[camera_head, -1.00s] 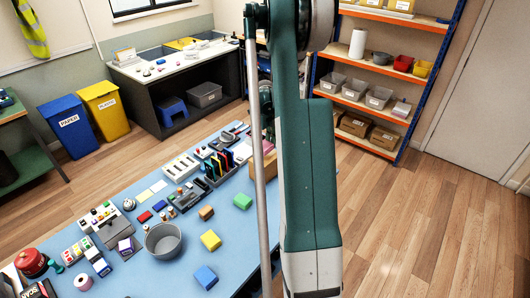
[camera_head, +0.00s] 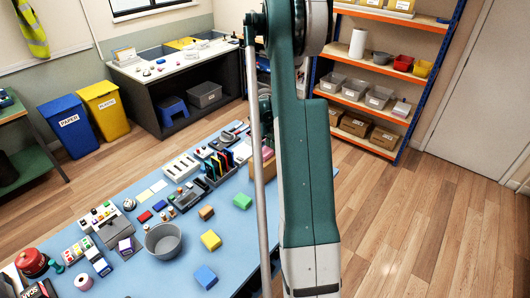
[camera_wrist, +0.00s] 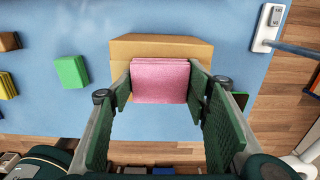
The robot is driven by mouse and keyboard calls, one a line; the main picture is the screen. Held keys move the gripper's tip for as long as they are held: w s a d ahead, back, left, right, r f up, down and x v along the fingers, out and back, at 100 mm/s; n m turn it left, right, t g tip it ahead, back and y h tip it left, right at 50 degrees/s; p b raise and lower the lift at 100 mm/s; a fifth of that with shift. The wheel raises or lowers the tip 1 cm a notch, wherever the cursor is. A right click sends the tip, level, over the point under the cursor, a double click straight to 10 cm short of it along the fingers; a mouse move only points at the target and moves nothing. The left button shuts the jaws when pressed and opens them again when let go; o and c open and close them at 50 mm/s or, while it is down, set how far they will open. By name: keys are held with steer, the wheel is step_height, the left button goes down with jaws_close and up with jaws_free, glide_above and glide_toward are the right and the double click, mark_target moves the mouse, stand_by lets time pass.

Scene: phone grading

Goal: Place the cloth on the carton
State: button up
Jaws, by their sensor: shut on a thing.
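In the wrist view a folded pink cloth (camera_wrist: 160,82) sits between the two green fingers of my gripper (camera_wrist: 162,88), which is shut on its sides. The brown carton (camera_wrist: 135,48) lies just beyond the cloth on the blue table. The cloth overlaps the middle of the carton in the picture; I cannot tell whether they touch.
A green block (camera_wrist: 71,72) lies left of the carton, with a yellow block (camera_wrist: 7,85) and a brown block (camera_wrist: 9,41) farther left. A white device (camera_wrist: 268,28) is at the table's right edge. Blue table shows bare around the carton.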

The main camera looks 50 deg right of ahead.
mark_target(265, 151)
steer(key=shift+f, duration=0.2)
steer(key=o, duration=0.8)
steer(key=shift+c, duration=0.2)
steer(key=shift+r, duration=0.15)
step_height(265, 151, up, 12)
stand_by(0.7)
steer(key=shift+r, duration=0.1)
